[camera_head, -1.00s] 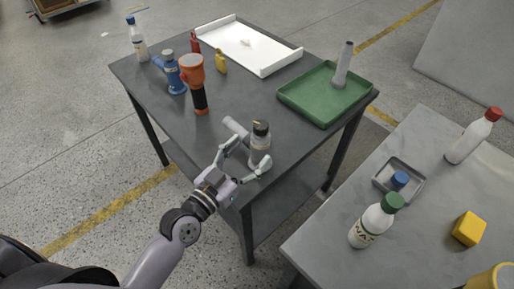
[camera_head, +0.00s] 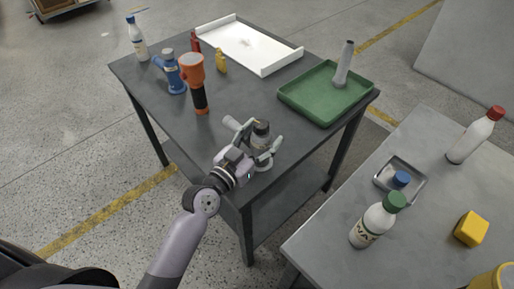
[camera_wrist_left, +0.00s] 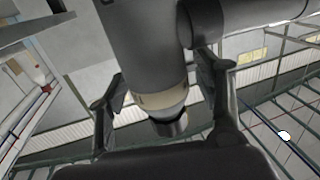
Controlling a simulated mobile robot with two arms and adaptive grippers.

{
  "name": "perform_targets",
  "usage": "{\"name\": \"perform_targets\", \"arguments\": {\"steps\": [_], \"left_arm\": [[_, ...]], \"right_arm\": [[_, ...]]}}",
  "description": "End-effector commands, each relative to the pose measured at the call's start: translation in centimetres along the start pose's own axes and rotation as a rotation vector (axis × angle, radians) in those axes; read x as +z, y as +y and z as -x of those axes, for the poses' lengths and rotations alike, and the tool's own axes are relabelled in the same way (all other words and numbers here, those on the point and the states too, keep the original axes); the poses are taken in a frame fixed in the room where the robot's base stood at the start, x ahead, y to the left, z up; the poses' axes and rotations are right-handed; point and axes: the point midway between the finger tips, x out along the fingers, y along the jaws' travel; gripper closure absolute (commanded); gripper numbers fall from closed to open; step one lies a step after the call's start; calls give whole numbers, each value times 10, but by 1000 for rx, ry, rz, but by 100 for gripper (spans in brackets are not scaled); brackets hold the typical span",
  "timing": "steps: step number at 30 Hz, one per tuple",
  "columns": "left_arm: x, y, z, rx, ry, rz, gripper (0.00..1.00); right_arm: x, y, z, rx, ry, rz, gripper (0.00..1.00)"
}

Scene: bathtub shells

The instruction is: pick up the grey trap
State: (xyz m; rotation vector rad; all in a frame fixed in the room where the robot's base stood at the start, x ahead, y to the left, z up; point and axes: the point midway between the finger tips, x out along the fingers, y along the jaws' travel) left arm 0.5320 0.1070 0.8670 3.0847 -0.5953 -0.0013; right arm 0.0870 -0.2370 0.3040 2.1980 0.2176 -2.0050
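The grey trap (camera_head: 261,131) stands at the near edge of the dark table, with a dark top and a side pipe (camera_head: 231,123) pointing left. In the left wrist view the trap (camera_wrist_left: 148,50) fills the top middle, with a cream ring near its end and the side pipe at upper right. My left gripper (camera_head: 256,146) has its fingers spread on either side of the trap. In the wrist view (camera_wrist_left: 168,92) gaps show between the fingers and the ringed end, so it looks open. My right gripper is not in view.
A grey table (camera_head: 330,215) with bottles stands at right.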

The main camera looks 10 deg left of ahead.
Motion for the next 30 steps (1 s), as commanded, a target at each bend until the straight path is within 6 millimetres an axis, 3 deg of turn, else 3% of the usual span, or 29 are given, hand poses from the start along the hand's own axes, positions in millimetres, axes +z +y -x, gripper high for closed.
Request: {"name": "perform_targets", "arguments": {"steps": [25, 30], "left_arm": [[0, 0, 0, 0, 0, 0, 99], [0, 0, 0, 0, 1, 0, 100]], "right_arm": [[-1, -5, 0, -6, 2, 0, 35], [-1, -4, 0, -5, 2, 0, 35]]}}
